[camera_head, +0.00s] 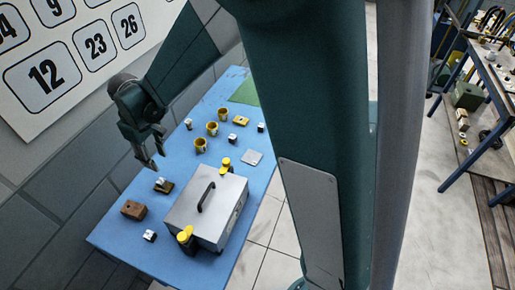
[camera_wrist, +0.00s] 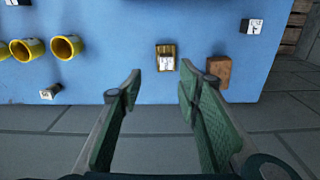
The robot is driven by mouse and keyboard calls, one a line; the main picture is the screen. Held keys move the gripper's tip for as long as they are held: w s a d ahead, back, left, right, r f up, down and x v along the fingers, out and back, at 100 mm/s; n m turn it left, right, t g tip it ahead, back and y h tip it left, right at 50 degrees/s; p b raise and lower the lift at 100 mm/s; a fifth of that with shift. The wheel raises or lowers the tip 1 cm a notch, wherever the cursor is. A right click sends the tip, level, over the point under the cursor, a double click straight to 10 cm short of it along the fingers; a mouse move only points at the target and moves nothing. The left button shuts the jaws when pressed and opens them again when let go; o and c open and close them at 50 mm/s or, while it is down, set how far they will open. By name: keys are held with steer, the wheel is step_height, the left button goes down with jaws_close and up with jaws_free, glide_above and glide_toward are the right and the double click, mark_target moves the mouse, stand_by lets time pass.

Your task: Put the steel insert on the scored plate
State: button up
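My gripper (camera_head: 154,160) is open and empty, raised near the left edge of the blue table. In the wrist view its two fingers (camera_wrist: 159,84) are spread wide. Ahead of them a small pale, dark-marked block (camera_wrist: 166,62) rests on a brass-coloured piece (camera_wrist: 165,48); the head view shows this pair (camera_head: 163,186) below my gripper. Similar small blocks stand at the front (camera_head: 150,236) and farther back (camera_head: 232,138). I cannot tell which is the steel insert. A flat grey plate (camera_head: 252,158) lies right of the yellow cups; its scoring cannot be made out.
A grey box (camera_head: 222,197) with a black handle and yellow-topped fittings fills the table's near right. A brown block (camera_head: 133,210) stands left of it. Several yellow cups (camera_head: 211,128) stand farther back. A green mat (camera_head: 245,92) lies at the far end.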

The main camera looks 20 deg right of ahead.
steer(key=s+d+r+m+t, duration=0.1)
steer(key=s+d+r+m, duration=0.1)
steer(key=s+d+r, duration=0.35)
steer(key=s+d+r+m+t, duration=0.2)
steer(key=s+d+r, duration=0.1)
steer(key=d+r, duration=0.55)
steer(key=s+d+r+m+t, duration=0.2)
steer(key=s+d+m+t, duration=0.1)
steer(key=s+d, duration=1.3)
steer(key=shift+m+t, duration=0.4)
steer(key=shift+m, duration=0.4)
steer(key=shift+f, duration=0.2)
